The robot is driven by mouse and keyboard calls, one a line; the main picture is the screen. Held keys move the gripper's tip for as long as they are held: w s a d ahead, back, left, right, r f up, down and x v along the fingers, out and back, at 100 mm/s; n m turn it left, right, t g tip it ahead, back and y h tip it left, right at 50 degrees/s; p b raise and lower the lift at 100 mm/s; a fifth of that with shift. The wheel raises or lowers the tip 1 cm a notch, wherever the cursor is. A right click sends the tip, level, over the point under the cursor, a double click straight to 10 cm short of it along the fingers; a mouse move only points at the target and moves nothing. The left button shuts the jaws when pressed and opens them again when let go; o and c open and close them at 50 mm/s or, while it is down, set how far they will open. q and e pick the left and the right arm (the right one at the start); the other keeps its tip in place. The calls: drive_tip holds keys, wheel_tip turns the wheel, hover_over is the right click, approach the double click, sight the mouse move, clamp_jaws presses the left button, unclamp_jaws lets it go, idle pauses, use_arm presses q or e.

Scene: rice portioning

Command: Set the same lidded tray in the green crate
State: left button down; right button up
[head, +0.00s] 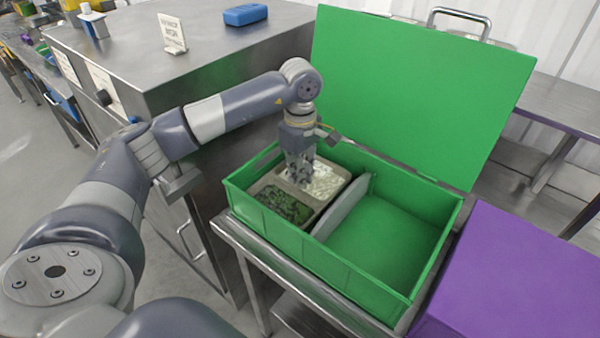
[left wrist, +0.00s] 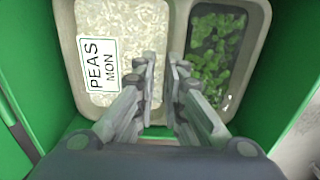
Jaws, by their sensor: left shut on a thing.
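The tray (head: 318,213) is inside the left compartment of the open green crate (head: 375,297). It has a pale rim and two sections, one with white rice and one with dark green contents. In the left wrist view the tray (left wrist: 178,22) carries a white label reading "PEAS MON" over the rice; a clear lid is hard to make out. My left gripper (head: 299,178) points down into the crate and is shut on the tray near the middle, between the sections. Whether the tray's underside touches the crate floor is hidden. My right gripper is not in view.
A grey divider (head: 343,207) splits the crate; its right compartment is empty. The crate's green lid (head: 415,95) stands open behind. A purple box (head: 525,275) is at the right. A steel cabinet (head: 150,50) with a small sign (head: 172,33) and a blue block (head: 245,15) stands at the left.

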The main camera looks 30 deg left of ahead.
use_arm(q)
drive_tip(key=shift+f, duration=0.2)
idle(0.4)
idle(0.4)
drive_tip(key=shift+f+b, duration=0.4)
drive_tip(key=shift+b, duration=0.35)
idle(0.6)
drive_tip(key=c, duration=1.1)
unclamp_jaws()
drive_tip(key=shift+r+p, duration=2.5)
drive_tip(key=shift+r, duration=1.5)
